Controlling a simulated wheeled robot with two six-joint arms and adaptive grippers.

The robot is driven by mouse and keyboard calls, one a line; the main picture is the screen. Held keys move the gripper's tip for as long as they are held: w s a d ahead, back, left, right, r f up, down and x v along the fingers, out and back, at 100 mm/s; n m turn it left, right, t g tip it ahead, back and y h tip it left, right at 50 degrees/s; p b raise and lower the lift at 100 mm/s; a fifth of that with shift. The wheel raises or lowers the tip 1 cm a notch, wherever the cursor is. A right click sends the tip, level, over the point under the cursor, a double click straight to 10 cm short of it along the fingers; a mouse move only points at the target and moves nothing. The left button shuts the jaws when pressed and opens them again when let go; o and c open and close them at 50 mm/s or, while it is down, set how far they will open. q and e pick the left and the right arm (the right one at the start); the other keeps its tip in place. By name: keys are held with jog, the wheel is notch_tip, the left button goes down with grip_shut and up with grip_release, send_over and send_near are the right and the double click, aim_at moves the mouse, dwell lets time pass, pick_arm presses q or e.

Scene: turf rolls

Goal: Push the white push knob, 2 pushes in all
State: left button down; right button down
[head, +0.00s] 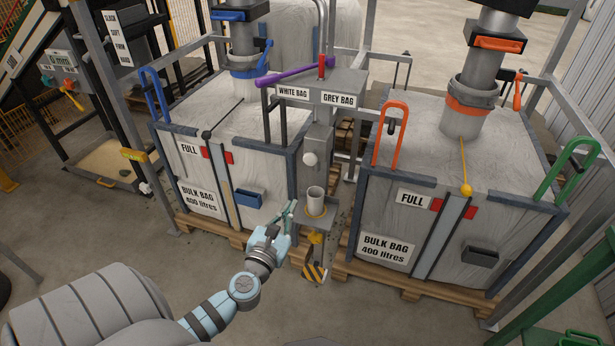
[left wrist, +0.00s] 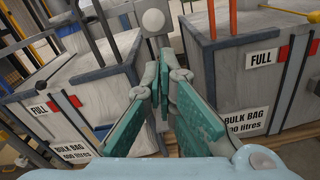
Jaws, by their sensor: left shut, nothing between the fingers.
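The white push knob (head: 310,159) sits on the front of a grey post between the two bulk bags, below the sign box. It also shows in the left wrist view (left wrist: 153,20), near the top, just above and beyond the fingertips. My left gripper (head: 290,209) is shut and empty, pointing away from me. It is lower than the knob and left of the cup, apart from the knob. In the left wrist view its teal fingers (left wrist: 164,68) point up towards the post. My right gripper is not in view.
A grey cup (head: 315,200) stands on a small shelf right below the knob. The white bag (head: 205,190) is on the left and the grey bag (head: 405,225) on the right, both in framed crates. A purple lever (head: 290,72) and red handle (head: 322,66) are above.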

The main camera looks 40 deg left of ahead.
aim_at(310, 161)
pick_arm(q)
notch_tip(310, 161, up, 2)
jog(key=n, duration=0.3)
jog(key=shift+r, duration=0.15)
jog(key=shift+w, duration=0.1)
jog(key=b+x, duration=0.1)
jog(key=x, duration=1.3)
jog(key=shift+r, duration=0.1)
